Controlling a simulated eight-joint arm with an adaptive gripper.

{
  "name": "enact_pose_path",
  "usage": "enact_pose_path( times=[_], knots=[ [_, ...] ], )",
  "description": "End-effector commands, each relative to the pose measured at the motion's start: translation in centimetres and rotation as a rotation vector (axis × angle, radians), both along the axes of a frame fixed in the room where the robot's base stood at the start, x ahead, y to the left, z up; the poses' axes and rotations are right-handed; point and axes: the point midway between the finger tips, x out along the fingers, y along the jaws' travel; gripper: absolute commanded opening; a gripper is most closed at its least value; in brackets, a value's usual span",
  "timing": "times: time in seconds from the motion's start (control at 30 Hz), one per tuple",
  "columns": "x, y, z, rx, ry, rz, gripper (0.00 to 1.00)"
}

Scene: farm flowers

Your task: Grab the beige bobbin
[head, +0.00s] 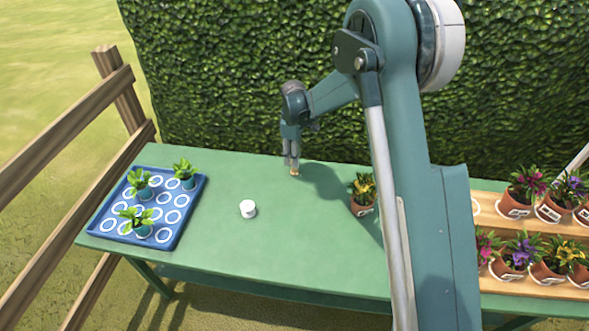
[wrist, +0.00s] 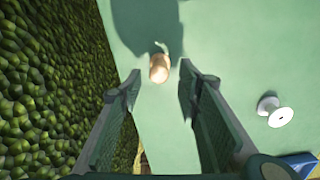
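A small tan-beige bobbin (wrist: 158,68) stands on the green table. In the head view it shows as a tiny tan spot (head: 295,173) at the far side of the table. My gripper (head: 291,164) is directly above it, pointing down. In the wrist view my gripper (wrist: 160,75) is open, with one finger on each side of the bobbin. The bobbin lies in the gap at the fingertips, with visible space on both sides. I cannot tell how far the tips are above the table.
A white spool (head: 248,209) stands nearer the front; it also shows in the wrist view (wrist: 280,116). A blue tray (head: 163,241) with seedlings is at left. A yellow-flowered pot (head: 362,194) is at right. A hedge (head: 220,80) borders the table's back.

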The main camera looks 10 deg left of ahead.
Motion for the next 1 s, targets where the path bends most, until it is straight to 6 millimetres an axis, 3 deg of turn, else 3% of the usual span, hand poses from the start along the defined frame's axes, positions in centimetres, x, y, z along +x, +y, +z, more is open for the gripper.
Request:
enact_pose_path(
  times=[0.47,1.0],
  knots=[
    [0.0,0.0,-0.6,0.0,0.0,0.0,0.34],
    [0.2,-0.1,-5.4,0.0,0.0,0.0,0.34]
  ],
)
